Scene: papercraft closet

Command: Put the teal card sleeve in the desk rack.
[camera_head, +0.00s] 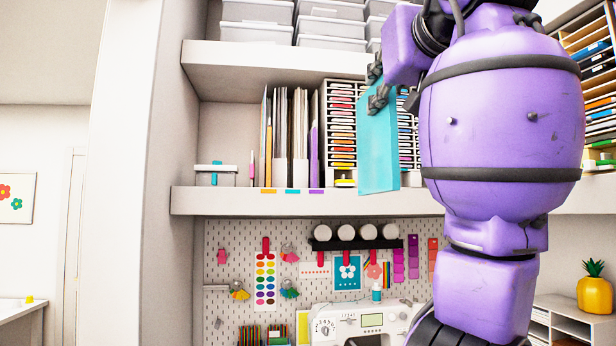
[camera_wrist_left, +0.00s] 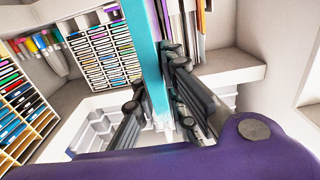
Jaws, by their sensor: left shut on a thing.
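The teal card sleeve (camera_head: 379,150) hangs upright in front of the shelf, to the right of the desk rack, its lower end near the shelf's front edge. My left gripper (camera_head: 376,88) is shut on its upper part. In the left wrist view the sleeve (camera_wrist_left: 153,62) stands between the two dark fingers (camera_wrist_left: 156,68). The desk rack (camera_head: 300,173) stands on the shelf and holds several upright sleeves and folders, with a purple one at its right end. My right gripper is in neither view.
A white drawer unit with coloured pads (camera_head: 342,130) stands just right of the rack, partly behind the sleeve. Orange, teal and purple labels (camera_head: 293,191) mark the shelf edge (camera_head: 230,202). A clear box (camera_head: 214,176) stands at left. Grey bins (camera_head: 330,28) line the upper shelf.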

